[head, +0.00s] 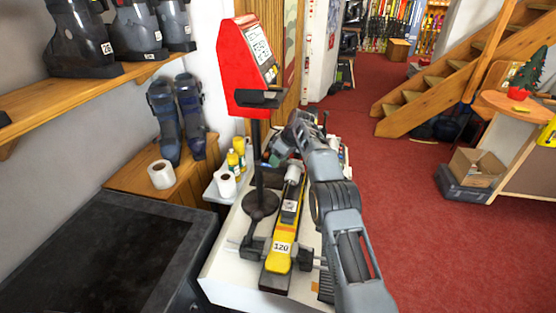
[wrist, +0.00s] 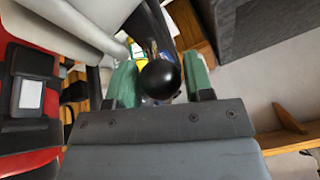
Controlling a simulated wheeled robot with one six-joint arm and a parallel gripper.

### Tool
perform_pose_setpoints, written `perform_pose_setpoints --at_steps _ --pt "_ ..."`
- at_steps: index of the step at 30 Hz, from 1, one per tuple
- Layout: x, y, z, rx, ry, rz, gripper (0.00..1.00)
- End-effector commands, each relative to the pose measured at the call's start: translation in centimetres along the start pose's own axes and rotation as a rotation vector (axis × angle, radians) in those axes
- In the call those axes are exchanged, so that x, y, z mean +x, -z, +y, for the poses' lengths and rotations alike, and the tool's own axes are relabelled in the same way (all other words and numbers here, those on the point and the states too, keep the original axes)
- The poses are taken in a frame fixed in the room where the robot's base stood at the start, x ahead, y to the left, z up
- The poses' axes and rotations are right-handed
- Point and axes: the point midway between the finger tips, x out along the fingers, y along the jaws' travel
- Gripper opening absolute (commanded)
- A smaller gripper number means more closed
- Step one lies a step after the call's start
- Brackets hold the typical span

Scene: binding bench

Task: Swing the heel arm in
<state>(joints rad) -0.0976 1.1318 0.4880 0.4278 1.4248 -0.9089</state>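The heel arm shows in the wrist view as a dark rod (wrist: 155,28) ending in a round black knob (wrist: 160,80). In the head view my gripper (head: 283,148) is at the far end of the bench, low beside the red unit's post. My own arm hides most of the heel arm there. A yellow and black ski (head: 279,262) marked 120 lies along the white bench (head: 232,284), with a grey boot part (head: 292,172) towards its far end.
A red display unit (head: 252,65) on a dark post (head: 258,165) stands close left of my gripper. Open red carpet (head: 440,250) lies to the right.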

Motion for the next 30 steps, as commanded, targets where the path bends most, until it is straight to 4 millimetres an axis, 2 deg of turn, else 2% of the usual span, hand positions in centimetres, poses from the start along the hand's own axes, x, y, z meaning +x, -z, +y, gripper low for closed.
perform_pose_setpoints --at_steps 1,5,14,17,24,26,30 --pt "0.0 0.0 0.0 0.0 0.001 -0.001 0.52" --pt "0.1 0.0 0.0 0.001 0.002 -0.002 0.64" --pt "-0.2 -0.1 0.0 0.001 0.001 -0.002 0.64" --pt "-1.1 -0.1 0.1 0.001 0.0 0.0 0.64" --pt "-5.1 0.0 0.1 0.0 -0.002 0.001 0.64" --pt "-5.2 -1.7 0.9 0.005 -0.002 0.0 0.64" --pt "-6.7 -4.3 2.2 0.006 0.0 -0.001 0.64"
